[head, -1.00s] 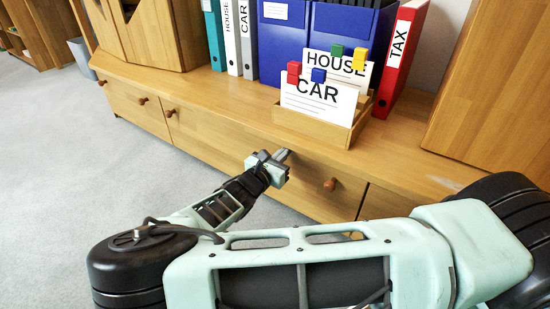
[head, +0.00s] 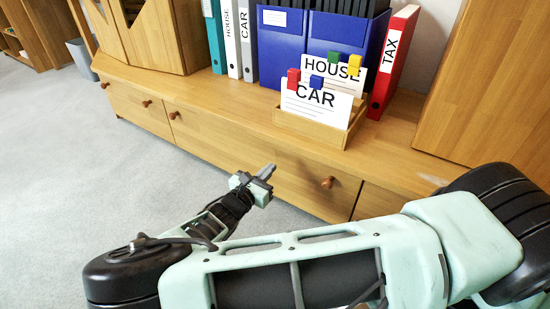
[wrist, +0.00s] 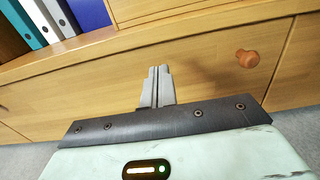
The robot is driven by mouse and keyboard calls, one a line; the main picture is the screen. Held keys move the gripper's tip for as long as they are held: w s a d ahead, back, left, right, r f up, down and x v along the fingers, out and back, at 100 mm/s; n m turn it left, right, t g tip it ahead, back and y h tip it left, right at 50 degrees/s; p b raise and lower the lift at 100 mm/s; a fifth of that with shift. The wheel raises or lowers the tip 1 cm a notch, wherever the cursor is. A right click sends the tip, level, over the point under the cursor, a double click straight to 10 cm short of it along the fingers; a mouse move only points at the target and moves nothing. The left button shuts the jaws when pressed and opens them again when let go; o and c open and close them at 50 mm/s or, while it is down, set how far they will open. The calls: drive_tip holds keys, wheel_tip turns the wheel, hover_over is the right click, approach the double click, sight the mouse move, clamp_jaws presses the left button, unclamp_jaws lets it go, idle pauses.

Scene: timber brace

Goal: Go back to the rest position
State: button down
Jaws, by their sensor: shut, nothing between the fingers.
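My gripper (head: 268,172) is shut and empty in the head view, held in front of the low wooden cabinet's drawer fronts (head: 215,140). In the wrist view my gripper (wrist: 157,72) also shows with its two grey fingers together. A round wooden drawer knob (wrist: 247,58) is to the right of the fingers, apart from them. The same knob (head: 328,182) shows right of my gripper in the head view. The drawers look shut.
On the cabinet top stand a wooden card tray (head: 310,129) with HOUSE and CAR cards, blue file boxes (head: 283,45), several binders and a red TAX binder (head: 393,62). A wooden cabinet (head: 490,90) rises at the right. Grey floor (head: 60,170) at the left is clear.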

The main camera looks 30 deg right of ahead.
drive_tip(key=s+a+r+m+g+y+p, duration=0.3)
drive_tip(key=s+m+g, duration=0.15)
drive_tip(key=s, duration=0.25)
drive_tip(key=s+a+r+m+g+y+p, duration=0.3)
drive_tip(key=s+r+m+g, duration=0.15)
drive_tip(key=s, duration=0.35)
drive_tip(key=s+a+r+m+y+p, duration=0.2)
drive_tip(key=s+r+y, duration=0.15)
drive_tip(key=r, duration=0.55)
drive_tip(key=s+a+r+m+y+p, duration=0.25)
drive_tip(key=s+r, duration=0.25)
drive_tip(key=r, duration=0.4)
drive_tip(key=s+a+r+m+y+p, duration=0.1)
drive_tip(key=s+r+m+y+p, duration=0.15)
drive_tip(key=s+r+y, duration=0.4)
wheel_tip(320, 180, up, 40)
drive_tip(key=w+h+p, duration=0.1)
drive_tip(key=h+p, duration=0.1)
drive_tip(key=p, duration=3.5)
drive_tip(key=shift+w+p, duration=0.3)
drive_tip(key=shift+p, duration=0.05)
drive_tip(key=shift+d, duration=0.1)
